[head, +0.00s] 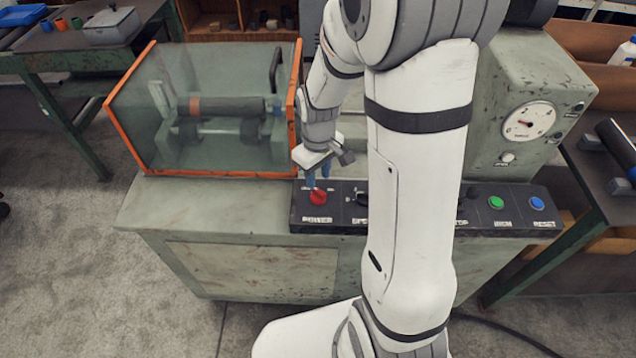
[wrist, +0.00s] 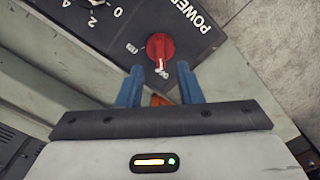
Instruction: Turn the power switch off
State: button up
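The red power switch knob (head: 318,197) is at the left end of the black control panel (head: 420,222) in the head view. In the wrist view the red knob (wrist: 161,50) sits beside the word POWER, its white pointer line toward the gripper. My gripper (head: 318,172) is just above the knob in the head view. In the wrist view its two blue fingers (wrist: 159,85) are apart, with the knob ahead of and between their tips. Nothing is held, and I cannot tell whether a finger touches the knob.
A black rotary dial (head: 361,199) is right of the knob. Green (head: 496,203) and blue (head: 537,203) buttons are further right. A clear guard with orange edges (head: 200,110) covers a pipe at left. A gauge (head: 528,122) is on the right housing. My arm hides the panel's middle.

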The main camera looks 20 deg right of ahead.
jog(key=shift+r, duration=1.45)
jog(key=s+r+m+t, duration=0.2)
jog(key=s+r+m, duration=0.3)
jog(key=s+r, duration=0.8)
jog(key=shift+s+m+t, duration=0.3)
jog(key=shift+s+t, duration=0.1)
jog(key=shift+s, duration=0.3)
